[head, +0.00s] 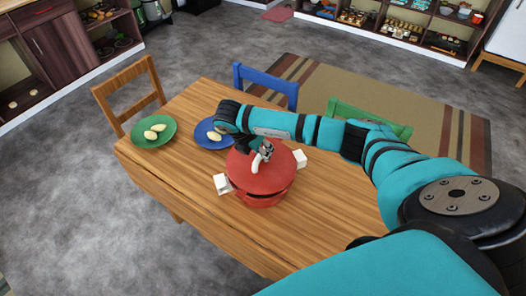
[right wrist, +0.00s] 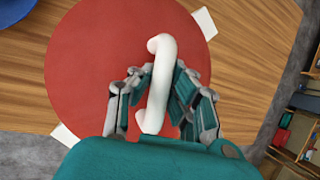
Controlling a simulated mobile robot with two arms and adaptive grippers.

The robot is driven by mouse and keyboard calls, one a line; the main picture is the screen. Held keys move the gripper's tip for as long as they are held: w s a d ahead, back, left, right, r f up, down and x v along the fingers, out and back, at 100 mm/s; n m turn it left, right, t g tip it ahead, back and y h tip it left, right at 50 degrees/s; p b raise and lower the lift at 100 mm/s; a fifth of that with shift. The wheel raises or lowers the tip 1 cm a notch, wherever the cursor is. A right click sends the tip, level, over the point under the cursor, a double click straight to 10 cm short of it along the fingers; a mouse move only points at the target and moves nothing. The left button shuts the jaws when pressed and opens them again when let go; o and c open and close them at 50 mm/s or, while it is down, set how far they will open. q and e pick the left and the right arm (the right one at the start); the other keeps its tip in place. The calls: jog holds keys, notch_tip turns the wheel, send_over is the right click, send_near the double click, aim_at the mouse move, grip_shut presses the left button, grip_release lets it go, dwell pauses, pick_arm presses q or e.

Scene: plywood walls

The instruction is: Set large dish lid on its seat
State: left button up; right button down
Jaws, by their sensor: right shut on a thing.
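The large red lid (head: 243,172) has a white curved handle (right wrist: 160,75) and fills much of the right wrist view (right wrist: 85,60). My right gripper (head: 264,150) is shut on this handle from above; its fingers (right wrist: 158,90) lie on both sides of it. The red dish (head: 264,202) with white side handles (head: 222,184) stands on the wooden table under the lid. A dark gap shows between lid and dish at the front, so the lid looks slightly raised or tilted there. The far side of the rim is hidden. My left gripper is not in view.
A green plate (head: 143,139) and a blue plate (head: 203,142), both with pale food, lie on the table (head: 185,181) left of and behind the dish. Wooden, blue (head: 266,80) and green (head: 395,128) chairs stand around it. The table's front right is clear.

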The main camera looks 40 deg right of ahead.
jog(key=shift+f, duration=0.15)
jog(key=shift+f+b, duration=0.75)
jog(key=shift+f+b, duration=0.4)
dwell(0.5)
jog(key=shift+f+b, duration=0.2)
jog(key=shift+b, duration=0.1)
jog(key=shift+w+f, duration=0.1)
jog(key=shift+f, duration=0.05)
dwell(0.4)
